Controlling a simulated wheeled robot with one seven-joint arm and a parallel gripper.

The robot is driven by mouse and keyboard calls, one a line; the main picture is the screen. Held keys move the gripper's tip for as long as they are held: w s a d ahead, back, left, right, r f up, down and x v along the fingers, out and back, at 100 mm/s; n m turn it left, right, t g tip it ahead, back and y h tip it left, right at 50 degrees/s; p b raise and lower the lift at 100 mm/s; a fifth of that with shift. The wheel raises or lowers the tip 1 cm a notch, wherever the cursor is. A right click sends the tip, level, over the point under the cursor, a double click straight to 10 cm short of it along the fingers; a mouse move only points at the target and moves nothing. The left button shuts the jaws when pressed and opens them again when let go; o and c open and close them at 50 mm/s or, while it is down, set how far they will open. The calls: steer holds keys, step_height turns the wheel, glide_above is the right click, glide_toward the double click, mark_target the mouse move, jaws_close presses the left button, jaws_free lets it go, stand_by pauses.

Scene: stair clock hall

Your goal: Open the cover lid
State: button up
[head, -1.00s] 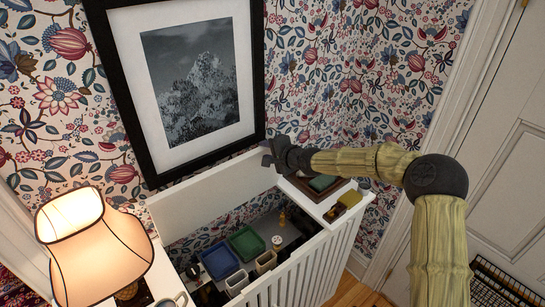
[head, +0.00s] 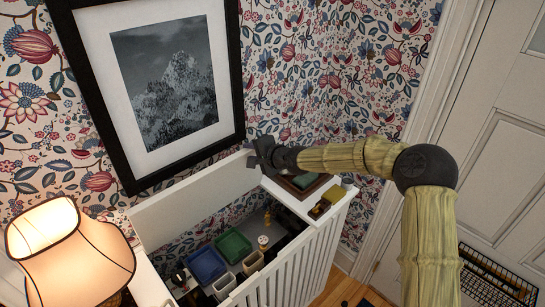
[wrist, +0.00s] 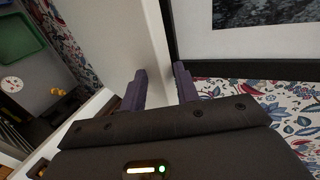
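The white cover lid (head: 195,195) stands raised and leaning back at the rear of the white slatted cabinet (head: 295,265), so the inside is exposed. In the wrist view the lid (wrist: 110,40) is a pale panel running up the upper middle. My gripper (head: 255,153) is at the lid's upper right corner in the head view. In the wrist view its two dark fingers (wrist: 158,84) are apart, one over the lid's face and one just past its edge. I cannot tell whether either finger touches the lid.
Blue (head: 207,264) and green (head: 233,245) trays and small containers sit inside the cabinet. A brown tray (head: 299,188) and a yellow item (head: 320,208) rest on the fixed top at right. A lamp (head: 65,250) stands at left. A framed picture (head: 127,115) hangs close behind the lid.

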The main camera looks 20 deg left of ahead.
steer(key=b+v, duration=0.4)
steer(key=v, duration=1.2)
steer(key=shift+s+r, duration=0.3)
steer(key=shift+r, duration=0.05)
steer(key=shift+a, duration=0.1)
steer(key=s+d+f+n+g+h+b, duration=0.15)
steer(key=s+d+f+n+h, duration=0.4)
steer(key=d+f, duration=0.8)
steer(key=s+d+f+g+h, duration=0.1)
steer(key=s+d+h, duration=0.5)
steer(key=s+d, duration=0.9)
steer(key=d+g, duration=0.1)
steer(key=d, duration=0.2)
steer(key=shift+s+d+f, duration=0.2)
steer(key=shift+s+f, duration=0.05)
